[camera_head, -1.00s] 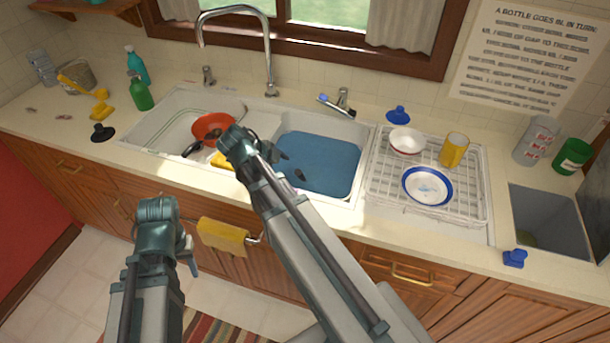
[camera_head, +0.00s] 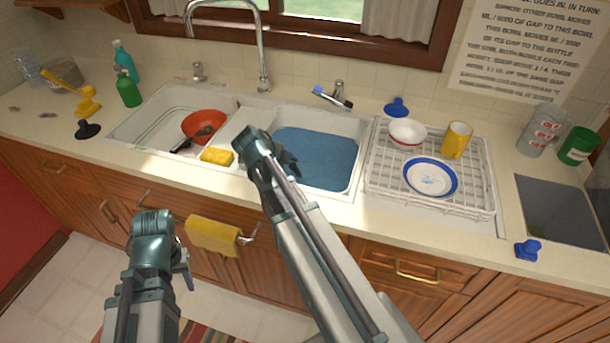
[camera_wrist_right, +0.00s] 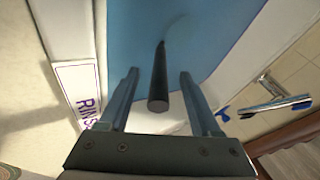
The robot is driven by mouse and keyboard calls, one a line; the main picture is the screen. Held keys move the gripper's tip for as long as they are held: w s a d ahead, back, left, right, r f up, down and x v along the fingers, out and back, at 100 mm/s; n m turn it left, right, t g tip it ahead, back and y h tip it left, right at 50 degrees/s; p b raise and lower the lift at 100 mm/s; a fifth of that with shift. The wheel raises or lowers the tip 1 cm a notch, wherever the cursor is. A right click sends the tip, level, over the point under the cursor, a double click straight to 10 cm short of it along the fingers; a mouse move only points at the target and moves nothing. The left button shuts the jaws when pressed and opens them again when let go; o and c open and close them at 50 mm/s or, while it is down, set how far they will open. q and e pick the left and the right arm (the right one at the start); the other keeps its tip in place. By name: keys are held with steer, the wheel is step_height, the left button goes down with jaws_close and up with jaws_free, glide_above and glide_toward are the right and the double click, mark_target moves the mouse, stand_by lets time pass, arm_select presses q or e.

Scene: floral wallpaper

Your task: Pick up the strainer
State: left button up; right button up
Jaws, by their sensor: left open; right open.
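A black handle (camera_wrist_right: 159,80) lies over the blue water between the parted fingers of my right gripper (camera_wrist_right: 158,76), with room on both sides. A thin pale curve shows at its far end; I cannot tell whether this is the strainer. In the head view my right gripper (camera_head: 291,163) is over the near left part of the blue basin (camera_head: 325,150) and hides what is under it. A red bowl-like thing (camera_head: 203,122) with a dark utensil sits in the left basin. My left gripper (camera_head: 187,274) is low in front of the cabinets, away from the counter.
A yellow sponge (camera_head: 217,156) lies on the sink's near edge. The tall tap (camera_head: 263,60) and a blue-handled brush (camera_head: 333,97) are behind the basin. A dish rack (camera_head: 388,205) with a bowl, plate and yellow cup stands to the right. A yellow towel (camera_head: 213,236) hangs in front.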

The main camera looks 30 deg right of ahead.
steer(key=b+x, duration=0.2)
steer(key=x, duration=0.2)
steer(key=shift+f+b, duration=0.15)
steer(key=shift+b, duration=0.15)
jaws_close()
stand_by(1.1)
